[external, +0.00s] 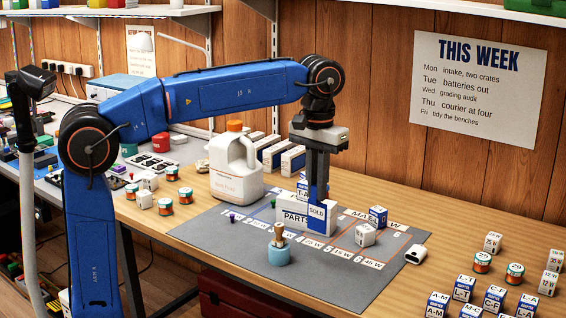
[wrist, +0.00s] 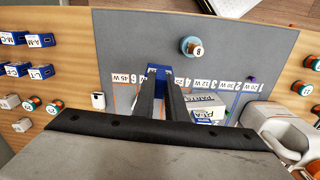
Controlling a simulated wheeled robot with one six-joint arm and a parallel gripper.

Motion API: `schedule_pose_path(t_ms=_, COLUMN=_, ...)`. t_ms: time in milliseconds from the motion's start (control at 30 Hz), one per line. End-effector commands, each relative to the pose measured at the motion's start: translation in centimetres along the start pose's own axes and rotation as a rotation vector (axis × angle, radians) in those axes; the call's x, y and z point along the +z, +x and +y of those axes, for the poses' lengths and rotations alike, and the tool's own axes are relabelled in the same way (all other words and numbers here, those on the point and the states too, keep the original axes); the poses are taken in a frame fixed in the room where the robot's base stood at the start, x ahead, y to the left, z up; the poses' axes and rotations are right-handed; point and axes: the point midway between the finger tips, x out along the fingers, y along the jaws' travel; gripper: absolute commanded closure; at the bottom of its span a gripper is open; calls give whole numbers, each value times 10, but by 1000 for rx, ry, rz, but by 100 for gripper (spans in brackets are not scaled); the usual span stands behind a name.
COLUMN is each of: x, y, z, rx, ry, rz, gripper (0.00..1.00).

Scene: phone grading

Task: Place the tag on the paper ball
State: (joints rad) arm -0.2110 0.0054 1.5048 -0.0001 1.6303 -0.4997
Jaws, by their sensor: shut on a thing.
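My gripper (external: 317,198) points down over the grey mat, its two dark fingers close together on a blue and white tag (external: 317,212) that reads SOLD. In the wrist view the blue part of the held tag (wrist: 158,71) shows between the fingertips (wrist: 160,80). The tag appears in front of a white box marked PARTS (external: 292,219); I cannot tell whether they touch. A small pale lump (external: 202,165) beside the jug is too small to identify.
The grey mat (external: 225,235) carries a row of wattage labels. A white jug (external: 236,175) stands behind. Several boxes and small cans lie at right. The mat's front is mostly clear.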

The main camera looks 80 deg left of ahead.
Motion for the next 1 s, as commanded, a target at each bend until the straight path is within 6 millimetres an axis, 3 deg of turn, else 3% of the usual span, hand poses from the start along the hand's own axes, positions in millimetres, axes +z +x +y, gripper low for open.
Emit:
schedule_pose_path(t_ms=233, x=-1, y=-9, z=0, rx=-1, ry=-3, rz=-1, gripper=100)
schedule_pose_path(t_ms=367, x=-15, y=-11, z=-3, rx=-1, ry=-35, rz=-1, gripper=100)
schedule_pose_path(t_ms=567, x=-68, y=-20, z=-17, rx=-1, ry=-162, rz=-1, gripper=100)
schedule_pose_path(t_ms=767, x=-134, y=-27, z=-47, rx=-1, ry=-331, rz=-1, gripper=100)
schedule_pose_path(t_ms=1000, x=-200, y=-32, z=-113, rx=-1, ry=-552, rz=0, gripper=100)
